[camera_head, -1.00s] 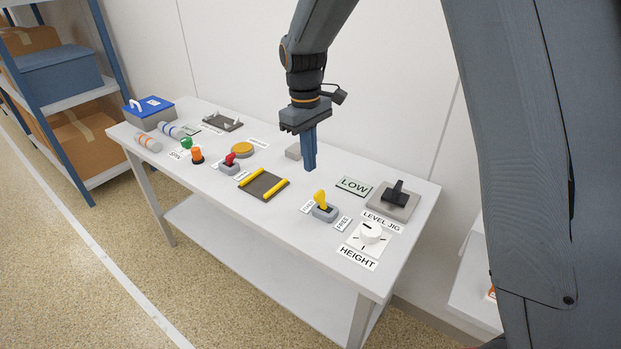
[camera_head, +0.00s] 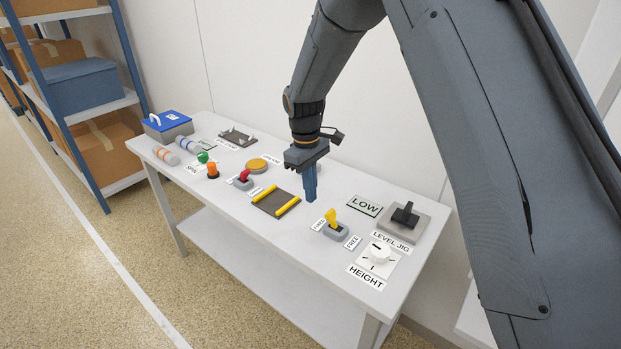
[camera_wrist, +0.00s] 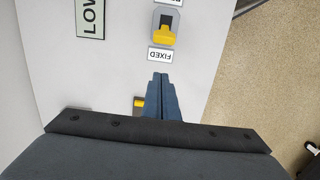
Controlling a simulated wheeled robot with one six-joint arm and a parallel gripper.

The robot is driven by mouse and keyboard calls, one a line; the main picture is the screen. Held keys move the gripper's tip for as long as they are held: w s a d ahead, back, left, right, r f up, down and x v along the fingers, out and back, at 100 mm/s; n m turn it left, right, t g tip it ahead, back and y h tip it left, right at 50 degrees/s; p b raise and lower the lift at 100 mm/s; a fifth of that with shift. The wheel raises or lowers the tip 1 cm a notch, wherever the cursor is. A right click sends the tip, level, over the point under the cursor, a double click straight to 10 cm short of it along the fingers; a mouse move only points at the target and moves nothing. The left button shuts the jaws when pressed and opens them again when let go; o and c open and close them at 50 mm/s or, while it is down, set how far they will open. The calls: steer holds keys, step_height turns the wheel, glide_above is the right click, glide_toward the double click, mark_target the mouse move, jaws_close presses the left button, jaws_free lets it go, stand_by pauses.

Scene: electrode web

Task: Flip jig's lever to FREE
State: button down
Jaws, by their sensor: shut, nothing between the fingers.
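The yellow lever (camera_head: 332,217) stands on a small grey base (camera_head: 336,231) near the bench's front edge. It leans left, toward the FIXED label (camera_head: 319,225); the FREE label (camera_head: 352,243) is on its right. In the wrist view the yellow handle (camera_wrist: 165,38) tips toward the FIXED label (camera_wrist: 160,54), and the label beyond is cut off. My gripper (camera_head: 311,199) points down, shut and empty, left of the lever and apart from it. Its fingers (camera_wrist: 162,78) also show in the wrist view, close to the FIXED label. The level jig (camera_head: 422,222) with its black top part is at right.
A white HEIGHT dial (camera_head: 379,254) sits right of the lever, and a LOW sign (camera_head: 365,205) behind it. A dark pad with yellow bars (camera_head: 276,203) lies left of my gripper. Farther left are a red-handled switch (camera_head: 244,177) and a yellow button (camera_head: 257,165).

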mark_target(333, 222)
step_height(333, 222, down, 4)
steer(key=shift+s+d+r+p, duration=0.15)
steer(key=shift+r+p, duration=0.1)
steer(key=shift+p, duration=0.25)
steer(key=shift+s+d+f+p, duration=0.15)
steer(key=shift+d+p, duration=0.1)
steer(key=shift+p, duration=0.1)
steer(key=shift+s+d+r+p, duration=0.4)
steer(key=shift+s+d, duration=0.1)
steer(key=shift+d, duration=0.1)
steer(key=shift+s+d+r+p, duration=0.25)
steer(key=shift+s+d+p, duration=0.2)
steer(key=shift+d, duration=0.1)
